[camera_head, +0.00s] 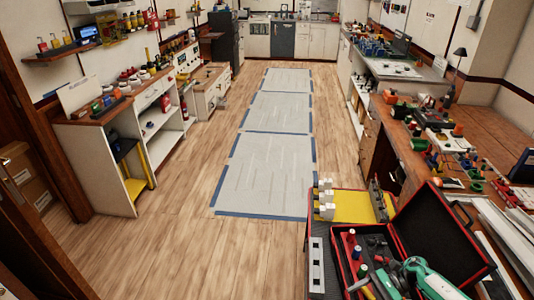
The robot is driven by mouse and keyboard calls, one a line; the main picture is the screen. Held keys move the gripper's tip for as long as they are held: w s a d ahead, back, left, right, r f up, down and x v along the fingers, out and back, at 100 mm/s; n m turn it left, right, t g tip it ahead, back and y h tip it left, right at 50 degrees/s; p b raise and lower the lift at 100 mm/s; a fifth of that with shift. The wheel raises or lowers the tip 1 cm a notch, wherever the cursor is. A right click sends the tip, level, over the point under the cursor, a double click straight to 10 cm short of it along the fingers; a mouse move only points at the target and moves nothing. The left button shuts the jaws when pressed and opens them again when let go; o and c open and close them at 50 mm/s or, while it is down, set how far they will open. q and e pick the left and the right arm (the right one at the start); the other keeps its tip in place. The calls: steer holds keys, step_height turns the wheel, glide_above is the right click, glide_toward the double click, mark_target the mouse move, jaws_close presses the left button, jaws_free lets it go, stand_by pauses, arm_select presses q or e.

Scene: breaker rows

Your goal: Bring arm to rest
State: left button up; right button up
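Neither of my arms and neither gripper shows in the head view. Whether the grippers are open or shut, and where they are, is hidden from this view.
An open red-edged tool case (440,236) with a teal tool (428,282) stands at the bottom right, near a yellow surface (353,207) with small white blocks (326,198). Cluttered benches line both sides. Taped grey floor sheets (266,163) run down the clear middle aisle.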

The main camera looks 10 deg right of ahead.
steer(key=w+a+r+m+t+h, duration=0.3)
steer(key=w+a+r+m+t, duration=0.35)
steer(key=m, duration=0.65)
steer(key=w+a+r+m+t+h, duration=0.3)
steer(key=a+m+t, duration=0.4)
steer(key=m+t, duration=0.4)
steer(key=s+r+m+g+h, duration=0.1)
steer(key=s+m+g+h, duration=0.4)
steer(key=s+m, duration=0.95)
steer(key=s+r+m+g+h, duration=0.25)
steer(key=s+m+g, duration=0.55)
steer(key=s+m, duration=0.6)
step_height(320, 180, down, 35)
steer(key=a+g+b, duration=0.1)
steer(key=b, duration=0.2)
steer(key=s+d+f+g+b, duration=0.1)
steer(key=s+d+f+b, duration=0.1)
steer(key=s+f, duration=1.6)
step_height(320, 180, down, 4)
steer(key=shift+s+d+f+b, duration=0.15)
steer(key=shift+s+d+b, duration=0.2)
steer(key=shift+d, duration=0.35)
